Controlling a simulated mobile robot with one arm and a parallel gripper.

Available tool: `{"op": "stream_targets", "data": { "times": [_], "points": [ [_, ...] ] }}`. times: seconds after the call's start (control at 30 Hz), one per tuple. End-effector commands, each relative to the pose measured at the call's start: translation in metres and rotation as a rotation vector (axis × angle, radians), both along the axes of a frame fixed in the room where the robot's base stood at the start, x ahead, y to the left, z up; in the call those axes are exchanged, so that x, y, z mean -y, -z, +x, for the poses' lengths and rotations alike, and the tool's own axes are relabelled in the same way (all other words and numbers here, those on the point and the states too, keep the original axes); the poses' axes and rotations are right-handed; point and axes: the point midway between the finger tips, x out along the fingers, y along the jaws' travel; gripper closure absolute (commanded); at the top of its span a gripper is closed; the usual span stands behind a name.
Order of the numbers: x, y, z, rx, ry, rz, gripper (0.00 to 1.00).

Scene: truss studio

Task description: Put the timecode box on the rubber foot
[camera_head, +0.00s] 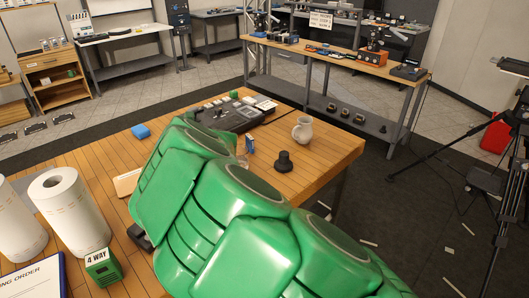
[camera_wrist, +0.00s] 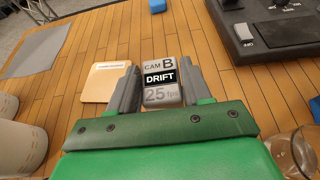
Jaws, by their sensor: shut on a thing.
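The timecode box (camera_wrist: 161,77) is a small grey box with a screen reading "CAM B DRIFT 25 fps". In the wrist view my gripper (camera_wrist: 160,90) is shut on it, one grey finger on each side. Whether the box touches the table I cannot tell. In the head view my green arm hides the fingers and the box. A black stepped, round piece, which looks like the rubber foot (camera_head: 284,162), stands upright on the wooden table right of my arm. Its top looks bare, and it is outside the wrist view.
A cream jug (camera_head: 302,130) stands behind the black piece. A glass (camera_wrist: 296,152), a black mixer (camera_wrist: 270,25), a tan card (camera_wrist: 104,82) and a blue block (camera_head: 140,131) surround my gripper. Paper rolls (camera_head: 68,210) and a green "4 WAY" box (camera_head: 102,268) stand at left.

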Motion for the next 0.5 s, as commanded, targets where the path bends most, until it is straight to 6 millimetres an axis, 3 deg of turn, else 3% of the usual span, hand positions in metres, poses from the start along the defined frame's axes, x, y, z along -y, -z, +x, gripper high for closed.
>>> {"op": "stream_targets", "data": {
  "times": [0.23, 0.5],
  "points": [
    [0.073, -0.023, 0.017, 0.0, 0.009, 0.0, 0.83],
    [0.155, -0.046, 0.018, 0.001, 0.004, 0.002, 0.83]
  ]
}}
